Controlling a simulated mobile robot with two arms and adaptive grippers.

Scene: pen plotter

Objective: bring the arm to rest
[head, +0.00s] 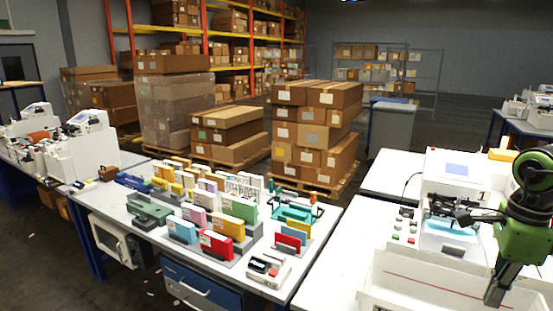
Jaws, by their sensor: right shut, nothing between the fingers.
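My right arm (524,225), green and dark, comes in at the right edge. Its dark gripper (462,216) points left, in front of the white plotter-like machine (452,172) on the right bench. The fingers are shut with nothing between them. A light blue sheet (452,229) lies in the machine just below the gripper. I cannot tell whether the gripper touches the machine. My left gripper is out of view.
A white box-like tray (405,279) stands at the bench front, below my arm. The middle table (140,226) holds several coloured binders and small devices. Stacked cartons (313,130) stand behind it. The floor at lower left is mostly clear.

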